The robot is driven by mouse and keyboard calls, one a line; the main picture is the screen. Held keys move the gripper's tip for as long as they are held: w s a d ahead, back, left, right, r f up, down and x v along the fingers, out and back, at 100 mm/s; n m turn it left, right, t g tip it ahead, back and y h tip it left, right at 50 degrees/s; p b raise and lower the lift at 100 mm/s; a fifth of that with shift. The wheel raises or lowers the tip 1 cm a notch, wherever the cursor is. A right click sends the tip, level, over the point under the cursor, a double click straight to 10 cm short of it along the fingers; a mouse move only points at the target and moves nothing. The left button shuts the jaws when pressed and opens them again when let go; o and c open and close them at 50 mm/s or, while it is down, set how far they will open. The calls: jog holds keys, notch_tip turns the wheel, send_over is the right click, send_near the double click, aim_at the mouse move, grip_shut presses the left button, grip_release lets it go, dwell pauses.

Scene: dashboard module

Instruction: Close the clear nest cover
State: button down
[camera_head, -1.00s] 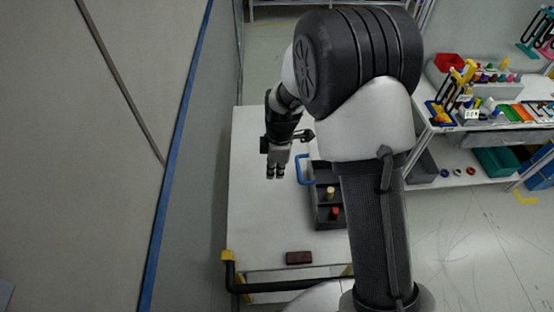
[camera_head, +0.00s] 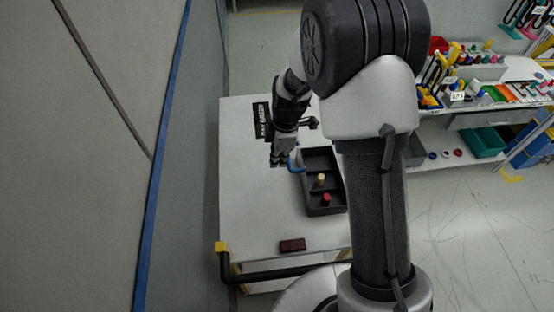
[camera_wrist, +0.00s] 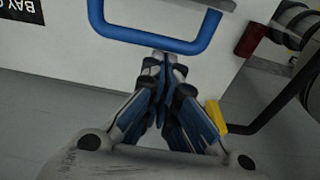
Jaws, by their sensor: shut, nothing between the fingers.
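My gripper (camera_head: 279,163) is shut and empty above the white table, right beside the blue handle (camera_head: 294,164) of the dark tray. In the wrist view the closed fingertips (camera_wrist: 164,60) point at the bar of the blue handle (camera_wrist: 155,43); whether they touch it I cannot tell. I cannot make out a clear cover in either view. My arm may hide part of the tray.
The dark divided tray (camera_head: 310,184) holds a tan-topped and a red-topped piece. A dark red block (camera_head: 292,245) lies near the table's front edge. A black label (camera_head: 262,120) lies at the table's left. The left of the white table (camera_head: 240,190) is clear.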

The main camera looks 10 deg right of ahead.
jog(key=shift+d+r+y+b, duration=0.2)
jog(key=shift+d+y+b, duration=0.2)
jog(key=shift+d+b, duration=0.25)
jog(key=shift+d+r+y+b, duration=0.15)
jog(key=shift+d+y+b, duration=0.25)
jog(key=shift+d+b, duration=0.2)
jog(key=d+f+y+b, duration=0.3)
jog(key=d+b, duration=0.4)
jog(key=d, duration=0.3)
jog(key=d+f+y+b, duration=0.3)
jog(key=d+b, duration=0.4)
jog(key=d, duration=0.3)
jog(key=shift+f, duration=0.4)
jog(key=shift+d+f, duration=0.1)
jog(key=shift+d, duration=0.05)
jog(key=shift+s+f, duration=0.1)
jog(key=shift+f, duration=0.05)
